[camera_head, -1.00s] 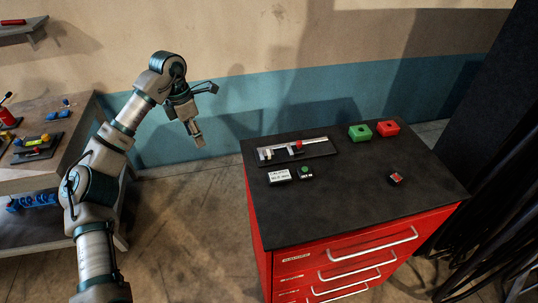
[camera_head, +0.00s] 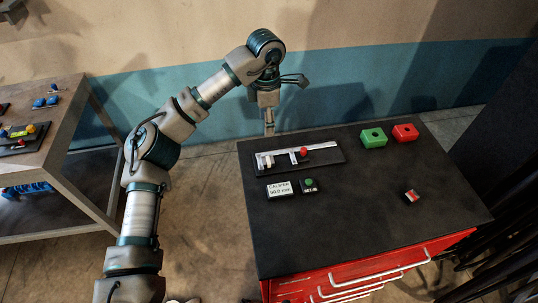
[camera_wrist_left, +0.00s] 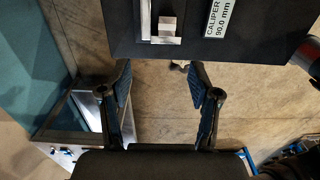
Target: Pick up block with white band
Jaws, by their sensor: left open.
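A small red block with a white band (camera_head: 411,196) lies on the dark top of the red drawer cabinet (camera_head: 340,225), toward its right side. My left gripper (camera_head: 269,122) hangs beyond the back-left edge of the cabinet top, far to the left of the block. In the left wrist view its two fingers (camera_wrist_left: 160,72) are spread with nothing between them, above the floor beside the cabinet. The block does not show in the wrist view. My right gripper is not in view.
A caliper fixture (camera_head: 325,157) with a red knob, a "CALIPER 90.0 mm" display (camera_head: 280,190) and a green button box (camera_head: 309,185) are on the cabinet's left half. Green (camera_head: 373,138) and red (camera_head: 405,133) blocks with holes stand at the back. A wooden bench (camera_head: 60,150) is left.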

